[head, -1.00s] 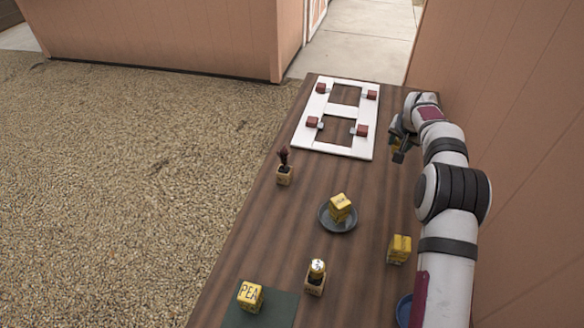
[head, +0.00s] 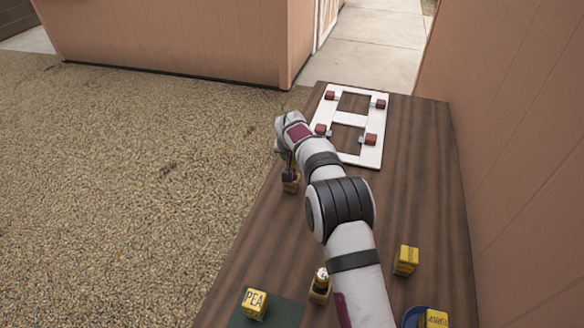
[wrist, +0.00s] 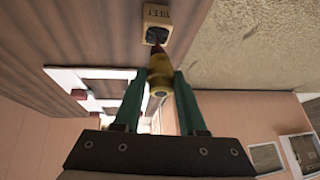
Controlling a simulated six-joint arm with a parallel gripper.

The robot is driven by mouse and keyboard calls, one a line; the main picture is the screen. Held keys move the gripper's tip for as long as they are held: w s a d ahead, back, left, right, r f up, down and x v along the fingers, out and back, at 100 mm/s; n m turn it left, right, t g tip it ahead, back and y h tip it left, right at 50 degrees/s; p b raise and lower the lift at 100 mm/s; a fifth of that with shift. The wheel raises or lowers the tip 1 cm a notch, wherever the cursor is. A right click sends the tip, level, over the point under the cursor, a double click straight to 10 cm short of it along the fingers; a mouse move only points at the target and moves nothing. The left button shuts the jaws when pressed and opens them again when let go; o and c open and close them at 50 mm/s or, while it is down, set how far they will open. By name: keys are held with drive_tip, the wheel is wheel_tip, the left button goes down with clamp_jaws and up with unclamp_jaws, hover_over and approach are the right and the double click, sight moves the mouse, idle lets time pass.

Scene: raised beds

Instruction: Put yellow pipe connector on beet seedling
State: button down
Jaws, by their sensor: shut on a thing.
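My gripper (wrist: 158,78) is shut on the yellow pipe connector (wrist: 160,68), which sits between its green fingers in the wrist view. The beet pot (wrist: 165,14), a small wooden cube with a dark opening and lettering, is just past the connector's far end. I cannot tell whether connector and seedling touch; the seedling is mostly hidden. In the head view my gripper (head: 287,166) is right above the beet pot (head: 291,185) at the table's left edge, and the connector is hard to make out there.
A white frame (head: 372,156) with red blocks lies at the back.

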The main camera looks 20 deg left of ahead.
sight(292, 167)
drive_tip(key=shift+f, duration=1.95)
drive_tip(key=shift+f, duration=0.1)
drive_tip(key=shift+c, duration=2.3)
unclamp_jaws()
